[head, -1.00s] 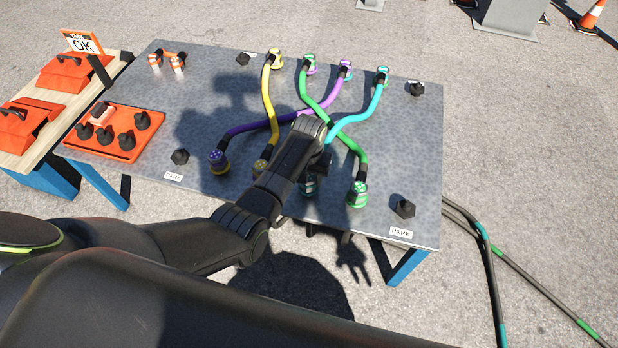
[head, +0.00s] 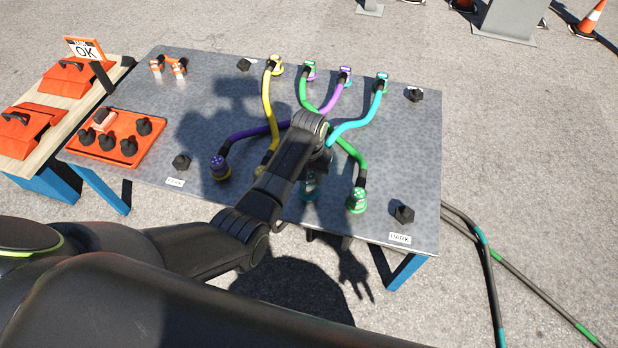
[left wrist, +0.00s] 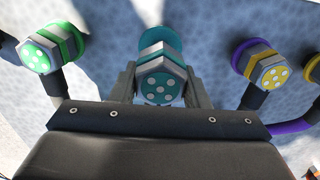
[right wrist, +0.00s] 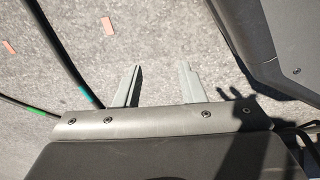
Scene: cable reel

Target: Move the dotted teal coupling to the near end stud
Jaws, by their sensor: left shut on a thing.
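The dotted teal coupling (left wrist: 160,85) is between the jaws of my left gripper (left wrist: 160,92), its white-dotted face toward the left wrist camera. A teal ring (left wrist: 160,38) shows just behind it; I cannot tell whether they touch. In the head view my left arm mostly covers the coupling, and some teal (head: 310,187) shows below the wrist. Its cyan cable (head: 355,126) runs to the far row. Black studs stand near the table's front edge, one at right (head: 404,214) and one at left (head: 181,161), each by a PARK label. My right gripper (right wrist: 157,85) is open and empty over pavement.
The green coupling (head: 357,200) stands right of the teal one; the yellow (left wrist: 273,75) and purple (head: 219,167) ones stand left. Cables cross mid-table. An orange tray (head: 115,150) with black plugs lies at left. The table (head: 410,150) is bare around the right stud.

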